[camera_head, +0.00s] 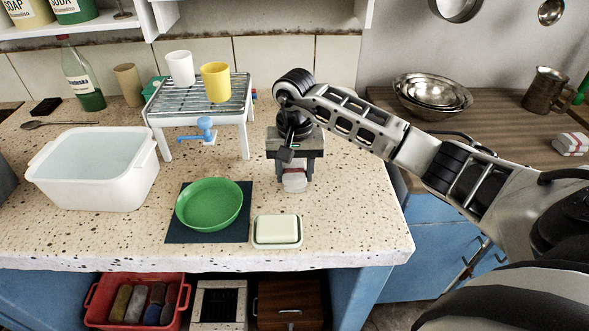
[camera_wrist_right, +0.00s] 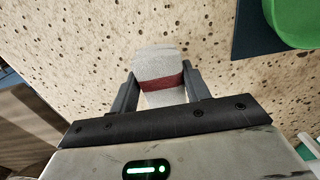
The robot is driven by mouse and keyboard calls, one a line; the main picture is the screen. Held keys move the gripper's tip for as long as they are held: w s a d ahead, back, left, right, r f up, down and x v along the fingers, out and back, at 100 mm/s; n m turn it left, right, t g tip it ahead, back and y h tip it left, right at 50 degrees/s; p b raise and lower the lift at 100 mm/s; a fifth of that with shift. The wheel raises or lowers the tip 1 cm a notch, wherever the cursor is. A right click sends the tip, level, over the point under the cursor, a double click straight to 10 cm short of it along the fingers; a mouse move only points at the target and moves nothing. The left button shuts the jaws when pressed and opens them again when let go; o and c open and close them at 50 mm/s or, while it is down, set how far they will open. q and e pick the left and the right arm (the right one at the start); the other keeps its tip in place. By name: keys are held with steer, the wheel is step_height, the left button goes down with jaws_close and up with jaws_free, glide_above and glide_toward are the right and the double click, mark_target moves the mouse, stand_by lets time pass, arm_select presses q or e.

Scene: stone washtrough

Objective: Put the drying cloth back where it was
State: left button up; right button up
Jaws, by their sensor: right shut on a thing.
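The drying cloth (camera_wrist_right: 158,66) is a folded pale grey cloth with a dark red band. In the right wrist view it sits between the two fingers of my right gripper (camera_wrist_right: 160,88), which is shut on it. In the head view the cloth (camera_head: 294,181) shows below my right gripper (camera_head: 294,168), over the speckled stone counter, right of the green plate. I cannot tell whether the cloth touches the counter. A similar pale folded cloth with a red band (camera_head: 571,143) lies on the wooden counter at the far right. My left gripper is not in view.
A green plate (camera_head: 209,205) lies on a dark mat (camera_head: 178,235), with a soap dish (camera_head: 278,243) in front. A metal rack (camera_head: 180,107) holds a white cup (camera_head: 180,68) and a yellow cup (camera_head: 215,82). A white basin (camera_head: 92,195) stands left. Metal bowls (camera_head: 432,95) sit on the wooden counter.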

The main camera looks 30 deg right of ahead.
steer(key=shift+f, duration=0.2)
steer(key=shift+f+b, duration=0.2)
steer(key=shift+b, duration=0.1)
steer(key=o, duration=0.9)
